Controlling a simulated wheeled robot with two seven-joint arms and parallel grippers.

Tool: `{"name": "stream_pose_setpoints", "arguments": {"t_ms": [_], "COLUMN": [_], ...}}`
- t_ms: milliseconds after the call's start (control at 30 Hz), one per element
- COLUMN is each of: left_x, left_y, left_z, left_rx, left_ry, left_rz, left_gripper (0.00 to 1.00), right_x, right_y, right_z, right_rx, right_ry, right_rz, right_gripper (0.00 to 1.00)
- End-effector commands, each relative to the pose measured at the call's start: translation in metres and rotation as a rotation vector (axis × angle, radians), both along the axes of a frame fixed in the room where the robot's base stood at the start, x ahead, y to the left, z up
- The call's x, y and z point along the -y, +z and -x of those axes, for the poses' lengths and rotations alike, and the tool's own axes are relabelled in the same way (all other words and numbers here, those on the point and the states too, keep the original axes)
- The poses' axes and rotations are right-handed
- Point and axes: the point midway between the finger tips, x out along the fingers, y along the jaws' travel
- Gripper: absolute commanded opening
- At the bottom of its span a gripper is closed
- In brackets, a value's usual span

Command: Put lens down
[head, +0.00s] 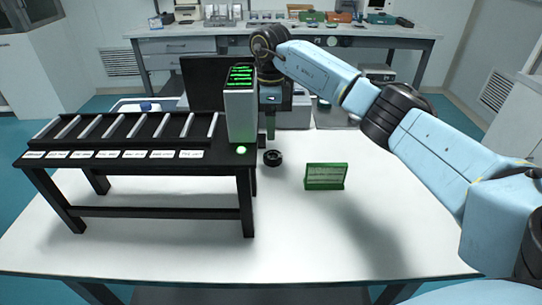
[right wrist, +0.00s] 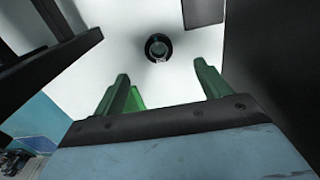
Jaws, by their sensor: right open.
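The lens (head: 273,158) is a small round piece with a black ring. It appears to rest on the white table (head: 290,225), beside the right end of the black rack. In the right wrist view the lens (right wrist: 158,47) shows beyond the green fingers, apart from them. My right gripper (head: 270,132) points down just above and behind the lens in the head view. In the right wrist view its two green fingers (right wrist: 162,90) are spread with nothing between them. My left gripper is not in view.
A long black rack (head: 145,170) with several slots and labels stands at left. A white box with green lights (head: 240,112) sits at its right end. A green sign (head: 326,177) stands right of the lens. A dark monitor (head: 205,85) is behind.

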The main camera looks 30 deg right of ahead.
Motion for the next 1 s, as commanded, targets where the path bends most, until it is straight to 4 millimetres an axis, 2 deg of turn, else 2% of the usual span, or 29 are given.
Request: {"name": "stream_pose_setpoints", "arguments": {"t_ms": [33,200,467,700,1000], "left_x": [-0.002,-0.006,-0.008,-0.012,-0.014], "left_y": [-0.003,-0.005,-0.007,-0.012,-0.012], "left_z": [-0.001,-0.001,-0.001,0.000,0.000], "left_rx": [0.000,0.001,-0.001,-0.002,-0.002], "left_ry": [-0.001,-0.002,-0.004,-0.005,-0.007], "left_rz": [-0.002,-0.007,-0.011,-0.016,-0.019], "left_gripper": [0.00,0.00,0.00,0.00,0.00], "right_x": [-0.001,-0.001,0.001,0.003,0.003], "right_y": [-0.014,-0.041,-0.061,-0.096,-0.103], "right_z": [0.001,0.001,0.002,0.007,0.007], "right_rx": [-0.003,-0.001,0.000,0.000,0.002], "right_ry": [0.001,0.003,0.003,0.004,0.004], "right_rz": [-0.002,-0.002,-0.002,-0.002,-0.001], "right_gripper": [0.76,0.76,0.76,0.76,0.76]}}
